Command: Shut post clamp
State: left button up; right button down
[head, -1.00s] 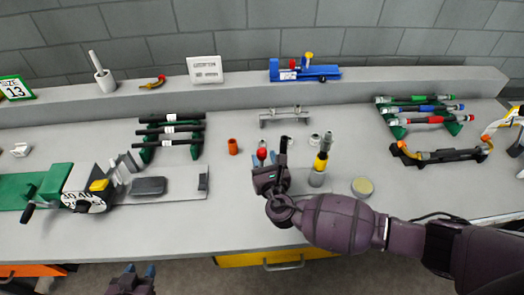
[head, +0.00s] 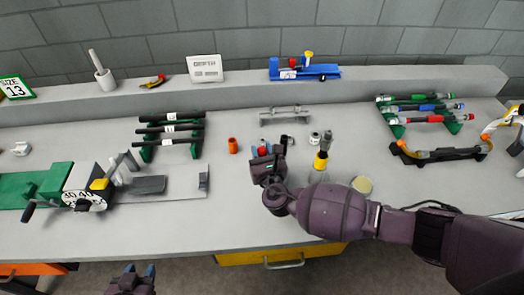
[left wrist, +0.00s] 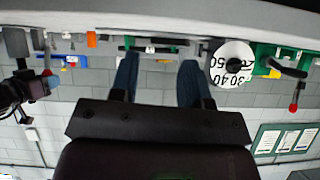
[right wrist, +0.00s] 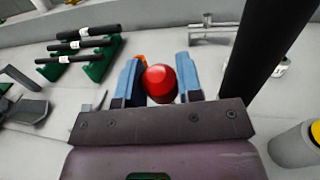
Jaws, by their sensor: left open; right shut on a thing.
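A red ball-shaped knob (right wrist: 160,82) sits between the blue fingers of my right gripper (right wrist: 158,80), which is shut on it. In the head view the knob (head: 263,150) is partly covered by my right gripper (head: 267,153). What the knob is fixed to is hidden, so I cannot tell how far the clamp is closed. A thick dark bar (right wrist: 262,55) stands close beside the gripper in the right wrist view. My left gripper (head: 137,274) is open and empty, low in front of the bench.
A grey cylinder with a yellow and black top (head: 321,161) stands just right of my right gripper. An orange cylinder (head: 233,146) stands to the left, and a metal bracket (head: 284,113) behind. Racks of black bars (head: 170,130) and colored tools (head: 425,110) flank them. The bench front is clear.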

jog(key=shift+s+f+t+b, duration=0.3)
jog(key=shift+s+t+b, duration=0.1)
jog(key=shift+b, duration=0.85)
jog(key=shift+s+f+t+b, duration=0.15)
jog(key=shift+s+t+b, duration=0.2)
jog(key=shift+b, duration=0.55)
pick_arm(q)
notch_tip(320, 180, down, 11)
jog(key=b, duration=0.8)
jog(key=shift+w+d, duration=0.2)
jog(key=shift+w, duration=0.25)
pick_arm(e)
jog(key=s+t, duration=0.1)
jog(key=t, duration=0.1)
jog(key=s+f+n+t+y, duration=0.1)
jog(key=s+t, duration=0.1)
jog(key=shift+f, duration=0.2)
pick_arm(q)
jog(key=shift+f, duration=0.1)
